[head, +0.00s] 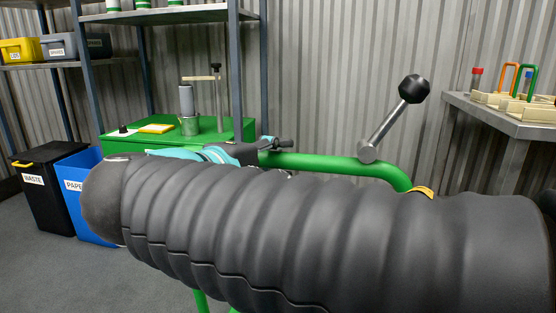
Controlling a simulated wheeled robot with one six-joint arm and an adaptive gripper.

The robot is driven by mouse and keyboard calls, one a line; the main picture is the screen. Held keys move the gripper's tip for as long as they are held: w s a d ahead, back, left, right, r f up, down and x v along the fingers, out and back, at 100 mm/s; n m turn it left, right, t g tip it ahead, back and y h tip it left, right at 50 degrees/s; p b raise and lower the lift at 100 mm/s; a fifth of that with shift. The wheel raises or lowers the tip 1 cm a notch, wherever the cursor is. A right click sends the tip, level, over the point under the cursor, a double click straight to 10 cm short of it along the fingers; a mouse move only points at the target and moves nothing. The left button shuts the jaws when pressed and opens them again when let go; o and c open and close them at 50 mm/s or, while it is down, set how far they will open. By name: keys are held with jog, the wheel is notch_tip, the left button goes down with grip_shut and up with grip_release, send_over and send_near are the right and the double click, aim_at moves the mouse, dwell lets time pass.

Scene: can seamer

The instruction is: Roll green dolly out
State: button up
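A green tubular rail (325,163), which looks like the handle of the green dolly, runs behind my arm and bends down at the right. A little more green tube (201,302) shows below my arm. The rest of the dolly is hidden. My gripper (280,144), dark with teal parts behind it, is at the left end of the rail. Its fingertips overlap the rail in the picture. I cannot tell whether they are closed around it.
A green cabinet (80,168) with a can seamer (217,100) stands behind. Black waste (38,200) and blue paper (88,197) bins stand at left. A black-knobbed lever (392,118) rises by the rail. A grey table (500,118) is at right. Floor shows at lower left.

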jog(key=shift+o, duration=0.2)
jog(key=v, duration=1.2)
